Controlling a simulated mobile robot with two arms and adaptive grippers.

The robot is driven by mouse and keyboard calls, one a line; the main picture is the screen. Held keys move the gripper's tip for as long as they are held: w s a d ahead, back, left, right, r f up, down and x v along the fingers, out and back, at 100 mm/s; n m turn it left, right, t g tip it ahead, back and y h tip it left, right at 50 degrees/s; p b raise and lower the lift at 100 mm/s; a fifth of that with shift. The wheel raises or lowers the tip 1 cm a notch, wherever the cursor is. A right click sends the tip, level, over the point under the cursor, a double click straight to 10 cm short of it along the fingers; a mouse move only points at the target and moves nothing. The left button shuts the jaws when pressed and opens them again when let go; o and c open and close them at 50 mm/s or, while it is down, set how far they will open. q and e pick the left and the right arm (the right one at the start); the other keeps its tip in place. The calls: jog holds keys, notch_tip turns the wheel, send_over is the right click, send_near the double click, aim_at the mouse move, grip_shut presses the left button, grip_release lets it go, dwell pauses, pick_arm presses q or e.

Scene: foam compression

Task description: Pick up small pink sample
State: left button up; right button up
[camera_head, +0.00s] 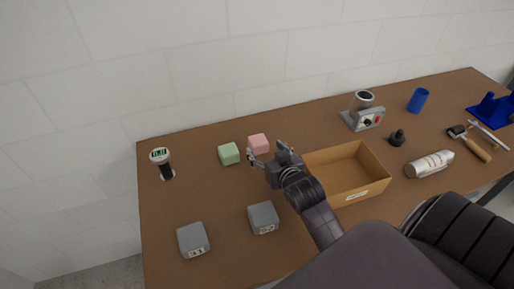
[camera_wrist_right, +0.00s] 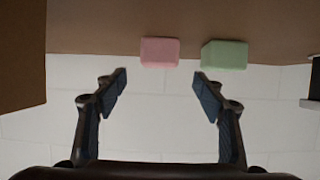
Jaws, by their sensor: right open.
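The small pink sample (camera_head: 258,144) is a pink cube on the brown table, just right of a green cube (camera_head: 229,153). My right gripper (camera_head: 270,155) is open and empty, close to the pink sample on its near side in the head view. In the right wrist view the pink sample (camera_wrist_right: 160,52) lies beyond and between the two open fingertips (camera_wrist_right: 160,82), a little left of centre. The green cube (camera_wrist_right: 225,55) shows beside it, beyond the right finger. My left gripper is in neither view.
An open cardboard box (camera_head: 375,182) stands just right of my right gripper. Two grey weights (camera_head: 192,240) (camera_head: 263,217) lie at the front, and a gauge with a green display (camera_head: 162,163) stands at left. A metal device (camera_head: 362,112), blue cup (camera_head: 418,100) and silver cylinder (camera_head: 429,164) are farther right.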

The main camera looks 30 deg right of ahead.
aim_at(261, 147)
jog(key=shift+f+b, duration=0.35)
jog(key=shift+f, duration=0.35)
jog(key=shift+w+f, duration=0.1)
jog(key=shift+w, duration=0.15)
jog(key=shift+x, duration=1.15)
jog(key=shift+w+d+f+p, duration=0.15)
jog(key=shift+w+d+p, duration=0.1)
jog(key=shift+w+p, duration=0.35)
jog(key=x, duration=0.3)
jog(key=shift+w, duration=0.1)
jog(key=shift+w+d+f+p, duration=0.1)
jog(key=shift+w+f+p, duration=0.2)
jog(key=shift+w, duration=0.1)
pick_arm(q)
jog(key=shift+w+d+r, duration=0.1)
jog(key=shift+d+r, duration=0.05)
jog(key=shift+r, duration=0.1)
pick_arm(e)
jog(key=shift+c, duration=0.2)
jog(key=c, duration=0.9)
